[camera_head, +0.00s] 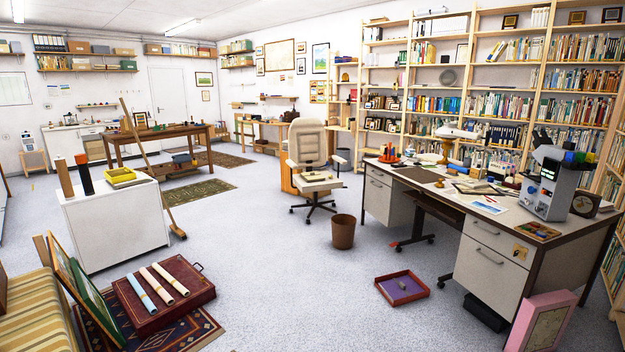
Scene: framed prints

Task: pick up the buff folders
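A small flat pale stack (316,176) lies on the seat of the cream office chair (307,143) in the middle of the room. It may be the buff folders, but it is too small to tell for sure. Other flat papers and pads lie on the desk (480,208) at the right, and I cannot tell whether any of them is a folder. Neither of my grippers shows in the head view.
A brown waste bin (343,232) stands between chair and desk. A red tray (403,288) lies on the floor by the desk. A white cabinet (115,225), a broom (178,233) and a dark red case (165,292) are at the left. The grey carpet between is clear.

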